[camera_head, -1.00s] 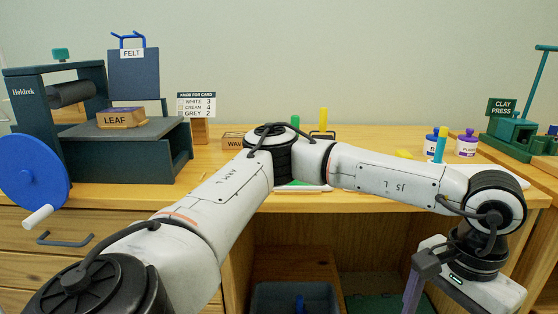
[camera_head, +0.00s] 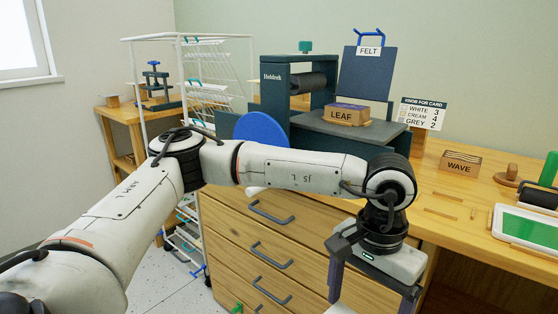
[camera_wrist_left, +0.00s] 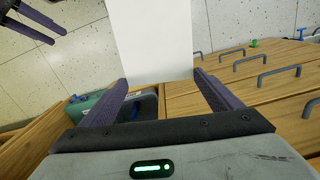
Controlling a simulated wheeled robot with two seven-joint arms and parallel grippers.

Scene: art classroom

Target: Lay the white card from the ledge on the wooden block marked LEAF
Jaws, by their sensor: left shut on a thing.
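The white card (camera_wrist_left: 150,40) is held between the two fingers of my left gripper (camera_wrist_left: 158,85) in the left wrist view, extending away past the top edge. In the head view my left gripper (camera_head: 372,292) points down in front of the drawers, its fingertips at the bottom edge. The wooden block marked LEAF (camera_head: 346,115) lies on the flat bed of the dark press, well beyond and above my left gripper. Its top looks bare. Two dark fingers of my right gripper (camera_wrist_left: 58,36) show apart at the top left of the left wrist view, with nothing seen between them.
The press (camera_head: 298,100) has a blue wheel (camera_head: 263,128) on its left side. A blue FELT board (camera_head: 366,75) stands behind the bed. A knob-setting sign (camera_head: 422,113) and WAVE block (camera_head: 460,162) stand to the right. A white rack (camera_head: 142,75) stands left. Drawer handles (camera_head: 272,212) protrude.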

